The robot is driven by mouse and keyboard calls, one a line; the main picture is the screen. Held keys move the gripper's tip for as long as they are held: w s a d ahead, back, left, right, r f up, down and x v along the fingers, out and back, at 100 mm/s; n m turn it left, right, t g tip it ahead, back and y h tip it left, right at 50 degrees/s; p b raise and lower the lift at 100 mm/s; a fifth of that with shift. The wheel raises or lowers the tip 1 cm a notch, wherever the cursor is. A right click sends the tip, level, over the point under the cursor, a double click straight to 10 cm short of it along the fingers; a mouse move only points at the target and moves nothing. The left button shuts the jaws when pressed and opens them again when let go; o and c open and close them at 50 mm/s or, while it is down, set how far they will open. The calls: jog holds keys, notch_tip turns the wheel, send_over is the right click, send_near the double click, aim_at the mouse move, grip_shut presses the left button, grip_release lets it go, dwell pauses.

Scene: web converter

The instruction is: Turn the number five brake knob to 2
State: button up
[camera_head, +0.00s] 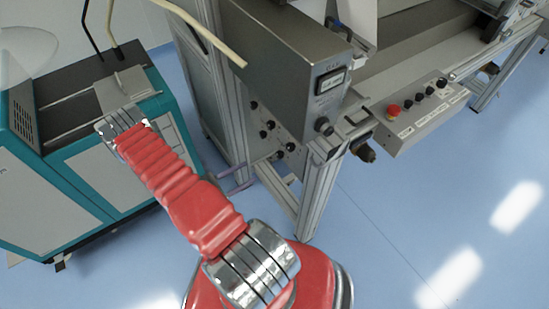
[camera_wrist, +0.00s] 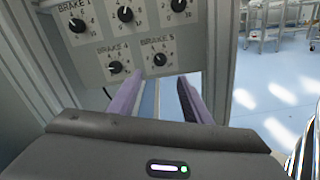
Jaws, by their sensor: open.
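The brake knob panel (camera_wrist: 90,50) fills the upper part of the wrist view. The number five brake knob (camera_wrist: 160,59) is the lower right one, small, round and black under the label "BRAKE 5". Its pointer setting is too small to read surely. My gripper (camera_wrist: 160,84) has two purple fingers, spread apart and empty, with the tips just below the brake 5 knob in the picture and not around it. In the head view my gripper (camera_head: 238,182) shows low beside the machine frame, partly hidden by my red arm.
The brake 4 knob (camera_wrist: 115,67) sits just left of brake 5, and the brake 2 knob (camera_wrist: 126,14) is above. A frame post (camera_wrist: 218,60) stands right of the panel. A control box with a red button (camera_head: 393,110) sticks out at right in the head view.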

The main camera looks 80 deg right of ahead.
aim_at(277, 156)
jog(key=shift+s+d, duration=0.1)
jog(key=shift+x, duration=6.75)
jog(key=shift+c, duration=0.4)
jog(key=c, duration=0.9)
jog(key=shift+c, duration=0.3)
